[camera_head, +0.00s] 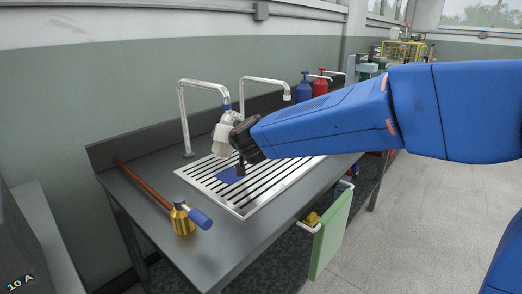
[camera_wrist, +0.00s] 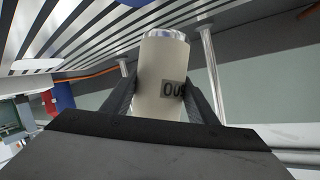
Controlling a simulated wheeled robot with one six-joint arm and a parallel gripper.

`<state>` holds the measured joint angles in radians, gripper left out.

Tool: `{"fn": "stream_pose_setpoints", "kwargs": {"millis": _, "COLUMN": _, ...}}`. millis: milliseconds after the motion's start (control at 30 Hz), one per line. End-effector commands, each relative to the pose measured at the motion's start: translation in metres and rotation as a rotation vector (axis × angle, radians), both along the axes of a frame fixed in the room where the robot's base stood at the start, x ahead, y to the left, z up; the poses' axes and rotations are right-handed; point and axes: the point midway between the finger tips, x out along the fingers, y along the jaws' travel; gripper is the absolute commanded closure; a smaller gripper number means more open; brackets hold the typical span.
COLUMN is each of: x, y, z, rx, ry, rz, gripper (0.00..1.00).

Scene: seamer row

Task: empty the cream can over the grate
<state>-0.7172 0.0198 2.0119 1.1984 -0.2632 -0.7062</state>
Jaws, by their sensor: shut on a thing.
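The cream can (camera_head: 221,139) is held above the slotted metal grate (camera_head: 246,206) in the counter. My gripper (camera_head: 232,132) is shut on it. In the wrist view the cream can (camera_wrist: 160,80) sits between the two dark fingers, with a silvery end at the top and a partly visible dark-lettered label. The can looks tilted in the head view. I cannot make out its opening, and no stream shows. A flat blue patch (camera_head: 228,176) lies on the grate below my gripper.
Two curved metal taps (camera_head: 183,120) stand behind the grate. A brass-headed mallet (camera_head: 182,219) lies at the left of the counter. Blue (camera_head: 304,88) and red (camera_head: 320,86) pump bottles stand at the back. A green board (camera_head: 328,238) hangs at the front.

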Motion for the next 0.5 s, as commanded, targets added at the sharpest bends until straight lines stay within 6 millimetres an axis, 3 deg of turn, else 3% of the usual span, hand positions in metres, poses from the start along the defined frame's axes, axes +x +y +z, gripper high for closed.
{"fn": "stream_pose_setpoints", "kwargs": {"millis": 500, "x": 0.0028, "y": -0.0105, "z": 0.0059, "rx": 0.217, "ry": 0.053, "rz": -0.001, "gripper": 0.8}}
